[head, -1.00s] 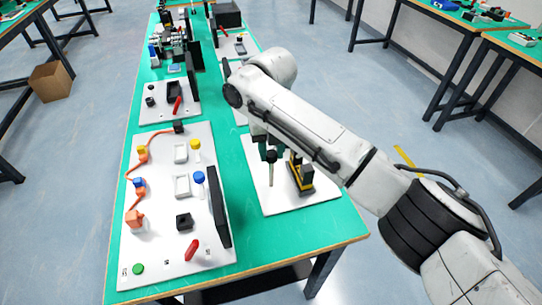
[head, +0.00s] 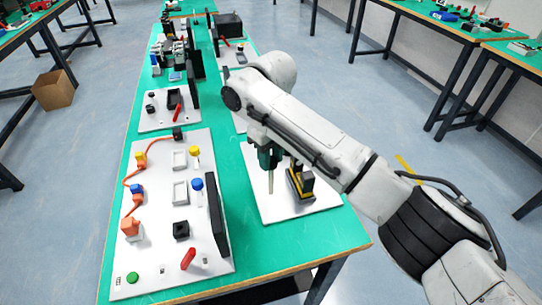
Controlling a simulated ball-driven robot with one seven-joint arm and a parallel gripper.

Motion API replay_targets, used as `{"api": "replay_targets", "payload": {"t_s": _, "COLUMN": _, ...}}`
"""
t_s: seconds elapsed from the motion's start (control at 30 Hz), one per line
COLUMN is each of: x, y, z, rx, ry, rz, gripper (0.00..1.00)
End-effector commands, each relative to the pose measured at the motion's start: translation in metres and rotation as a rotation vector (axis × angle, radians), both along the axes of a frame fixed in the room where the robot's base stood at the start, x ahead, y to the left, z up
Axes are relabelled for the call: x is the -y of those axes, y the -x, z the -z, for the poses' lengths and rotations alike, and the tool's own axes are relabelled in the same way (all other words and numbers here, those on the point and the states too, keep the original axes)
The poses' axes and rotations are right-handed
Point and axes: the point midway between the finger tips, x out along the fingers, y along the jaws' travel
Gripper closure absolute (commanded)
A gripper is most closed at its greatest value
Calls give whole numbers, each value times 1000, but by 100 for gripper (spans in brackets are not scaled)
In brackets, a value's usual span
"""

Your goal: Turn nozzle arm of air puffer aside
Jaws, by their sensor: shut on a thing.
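The air puffer seems to be the thin grey post (head: 270,182) on a white board (head: 262,208) right of the middle. My gripper (head: 268,160), dark green, shows below the end of my white arm. It is shut at the top of the post, on what I take to be the nozzle arm. The nozzle arm itself is mostly hidden by my gripper and my arm, so its direction cannot be seen. A black and yellow block (head: 300,183) stands on the same board, just right of the post and apart from it.
A larger white board (head: 150,258) on the left holds coloured knobs, an orange cable and a black upright panel (head: 217,215). Further boards stand along the green table (head: 285,238). Bare table lies in front of the puffer's board.

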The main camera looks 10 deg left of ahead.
Motion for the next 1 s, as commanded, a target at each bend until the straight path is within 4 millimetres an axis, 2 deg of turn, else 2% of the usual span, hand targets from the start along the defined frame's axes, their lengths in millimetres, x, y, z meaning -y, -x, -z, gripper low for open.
{"api": "replay_targets", "payload": {"t_s": 0.33, "x": 0, "y": -1, "z": -2, "rx": 3, "ry": -1, "rz": -1, "gripper": 100}}
{"api": "replay_targets", "payload": {"t_s": 0.37, "x": 0, "y": -1, "z": -2, "rx": 3, "ry": -1, "rz": -1, "gripper": 64}}
{"api": "replay_targets", "payload": {"t_s": 0.6, "x": 0, "y": -1, "z": -1, "rx": 2, "ry": -1, "rz": -1, "gripper": 41}}
{"api": "replay_targets", "payload": {"t_s": 0.87, "x": 0, "y": 0, "z": -2, "rx": 1, "ry": 0, "rz": -1, "gripper": 41}}
{"api": "replay_targets", "payload": {"t_s": 1.0, "x": -1, "y": -1, "z": -14, "rx": 3, "ry": -2, "rz": -2, "gripper": 41}}
